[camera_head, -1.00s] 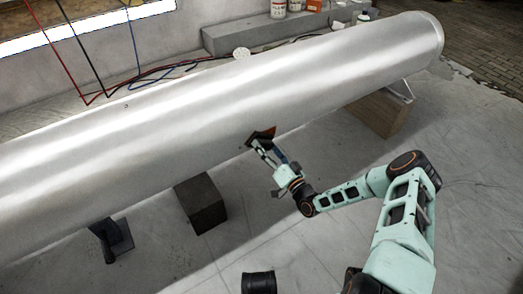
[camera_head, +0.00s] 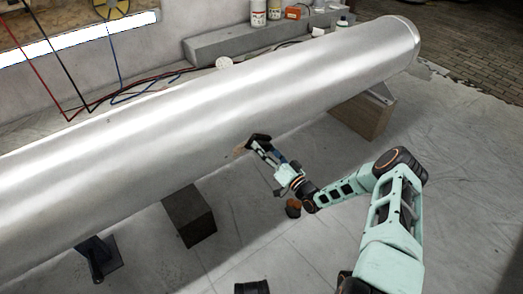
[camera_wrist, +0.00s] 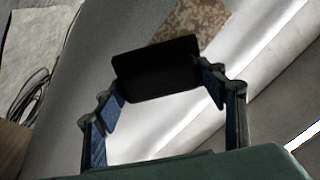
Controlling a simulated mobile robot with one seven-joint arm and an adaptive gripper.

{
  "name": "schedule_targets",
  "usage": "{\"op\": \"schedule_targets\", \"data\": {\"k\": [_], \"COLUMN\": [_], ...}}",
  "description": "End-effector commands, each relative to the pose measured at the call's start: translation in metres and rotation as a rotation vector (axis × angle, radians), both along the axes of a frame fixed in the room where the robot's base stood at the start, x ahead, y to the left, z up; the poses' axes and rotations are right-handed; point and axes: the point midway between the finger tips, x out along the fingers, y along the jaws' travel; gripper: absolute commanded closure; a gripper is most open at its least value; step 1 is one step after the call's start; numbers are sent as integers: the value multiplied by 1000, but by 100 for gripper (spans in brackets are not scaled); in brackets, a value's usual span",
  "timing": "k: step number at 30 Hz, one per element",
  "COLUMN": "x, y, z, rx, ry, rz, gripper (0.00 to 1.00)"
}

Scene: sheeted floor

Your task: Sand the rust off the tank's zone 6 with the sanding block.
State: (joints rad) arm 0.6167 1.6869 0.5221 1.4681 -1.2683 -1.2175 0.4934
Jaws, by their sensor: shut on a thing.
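The tank is a long, shiny silver cylinder (camera_head: 150,135) lying across the head view. A brown, speckled rust patch (camera_wrist: 203,24) shows on it in the wrist view, just beyond the block. In the head view the patch (camera_head: 240,151) is small, left of the block on the tank's near side. No zone number is readable. The black sanding block (camera_wrist: 155,70) is held between the fingers of my gripper (camera_wrist: 164,92), which is shut on it. In the head view my gripper (camera_head: 266,149) holds the block (camera_head: 258,138) at the tank's surface; I cannot tell if it touches.
A dark block (camera_head: 188,215) and a wooden block (camera_head: 365,115) stand below the tank. A dark stand (camera_head: 98,257) is at lower left. A small orange-brown thing (camera_head: 293,208) shows beside my arm. Bottles (camera_head: 259,14) stand on a grey ledge behind. The near floor is mostly clear.

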Motion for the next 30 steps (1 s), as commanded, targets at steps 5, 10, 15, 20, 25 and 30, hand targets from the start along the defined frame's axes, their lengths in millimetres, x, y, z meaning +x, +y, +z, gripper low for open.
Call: {"op": "schedule_targets", "data": {"k": [5,10,15,20,25,30], "x": [11,16,14,7,-3,-9], "y": [-13,-18,-19,-10,3,10], "z": [2,3,3,3,2,1], "rx": [0,1,2,4,3,2], "ry": [-4,-5,-5,-2,-1,-1], "rz": [-3,-4,-5,-1,1,0], "gripper": [55,54,54,54,55,55]}}
